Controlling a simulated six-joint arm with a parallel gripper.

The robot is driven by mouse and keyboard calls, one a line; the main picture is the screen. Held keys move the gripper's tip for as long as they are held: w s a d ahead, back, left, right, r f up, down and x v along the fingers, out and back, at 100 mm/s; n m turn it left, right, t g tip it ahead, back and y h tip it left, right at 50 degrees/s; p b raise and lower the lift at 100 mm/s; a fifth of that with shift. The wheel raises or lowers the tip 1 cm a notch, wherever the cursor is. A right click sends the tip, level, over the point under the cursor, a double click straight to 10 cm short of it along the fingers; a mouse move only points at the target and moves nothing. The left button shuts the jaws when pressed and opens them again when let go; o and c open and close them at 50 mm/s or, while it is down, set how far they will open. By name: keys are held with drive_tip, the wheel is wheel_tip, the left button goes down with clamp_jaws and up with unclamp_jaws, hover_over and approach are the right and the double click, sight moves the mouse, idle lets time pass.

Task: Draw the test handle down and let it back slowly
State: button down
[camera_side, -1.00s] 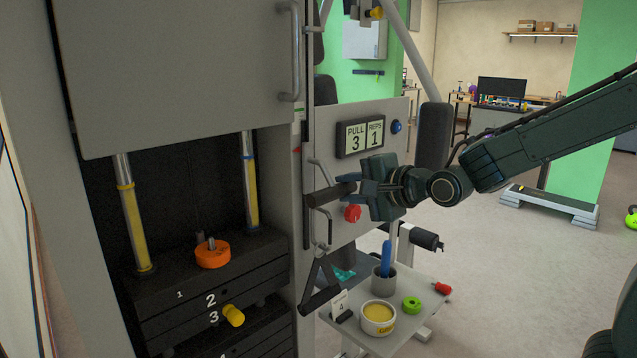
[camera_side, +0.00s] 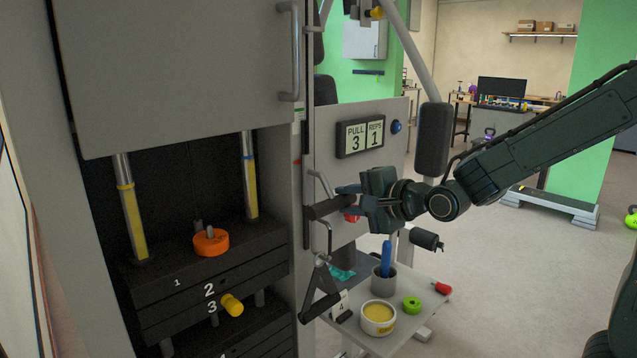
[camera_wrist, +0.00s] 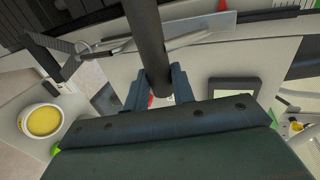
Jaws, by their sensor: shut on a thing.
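The test handle (camera_side: 328,208) is a dark bar at the front of the grey machine. My gripper (camera_side: 350,194) is shut on it from the right; in the wrist view the handle (camera_wrist: 148,45) runs up between my two fingers (camera_wrist: 158,90). The weight stack (camera_side: 190,285) has plates marked 1, 2 and 3, with a yellow pin (camera_side: 231,305) at 3. These upper plates hang above the lower ones, with a gap and rods showing between. The display (camera_side: 360,136) reads PULL 3, REPS 1.
A shelf (camera_side: 400,325) below holds a tub of yellow stuff (camera_side: 378,317), a cup with a blue tool (camera_side: 385,275), a green ring (camera_side: 411,304) and a red item (camera_side: 442,288). A triangular handle (camera_side: 318,290) hangs beside it. A red button (camera_side: 350,218) is partly hidden behind my gripper.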

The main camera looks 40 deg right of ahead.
drive_tip(key=shift+f, duration=0.1)
wheel_tip(320, 180, up, 9)
drive_tip(key=c, duration=0.6)
unclamp_jaws()
drive_tip(key=shift+r, duration=0.3)
idle(1.4)
drive_tip(key=v, duration=0.7)
idle(0.7)
